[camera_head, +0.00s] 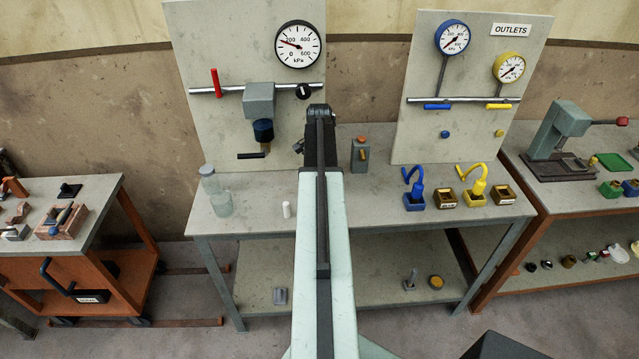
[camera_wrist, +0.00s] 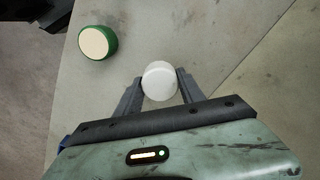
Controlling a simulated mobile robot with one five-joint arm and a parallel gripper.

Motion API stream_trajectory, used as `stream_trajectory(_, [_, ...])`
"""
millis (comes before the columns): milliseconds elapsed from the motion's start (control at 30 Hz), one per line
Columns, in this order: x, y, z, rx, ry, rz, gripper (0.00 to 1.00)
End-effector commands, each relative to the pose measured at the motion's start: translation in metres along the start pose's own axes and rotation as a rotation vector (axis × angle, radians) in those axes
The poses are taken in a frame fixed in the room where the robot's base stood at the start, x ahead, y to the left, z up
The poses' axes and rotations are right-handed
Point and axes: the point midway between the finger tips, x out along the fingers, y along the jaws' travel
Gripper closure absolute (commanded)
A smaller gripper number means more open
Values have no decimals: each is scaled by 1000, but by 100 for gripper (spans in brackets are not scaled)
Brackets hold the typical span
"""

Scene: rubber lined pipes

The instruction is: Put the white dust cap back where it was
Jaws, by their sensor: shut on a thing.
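The white dust cap (camera_wrist: 159,82) shows in the wrist view as a round white piece between the two dark fingers of my gripper (camera_wrist: 160,77). My gripper is shut on it, one finger against each side. A grey flat surface lies beyond it, and I cannot tell how high above it the cap is. In the head view my arm hides the gripper and the held cap.
A green round piece with a cream top (camera_wrist: 97,42) is up and left of my gripper. Gauge boards (camera_head: 400,130) stand behind.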

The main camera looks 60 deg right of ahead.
Motion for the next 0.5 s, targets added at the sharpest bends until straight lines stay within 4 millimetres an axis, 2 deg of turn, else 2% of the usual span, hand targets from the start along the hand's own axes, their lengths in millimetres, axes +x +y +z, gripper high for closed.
stream_trajectory(100, [25,-2,-3,0,0,0,100])
stream_trajectory(200, [40,-2,-3,0,0,0,100])
stream_trajectory(500, [37,-2,-2,-1,0,0,100])
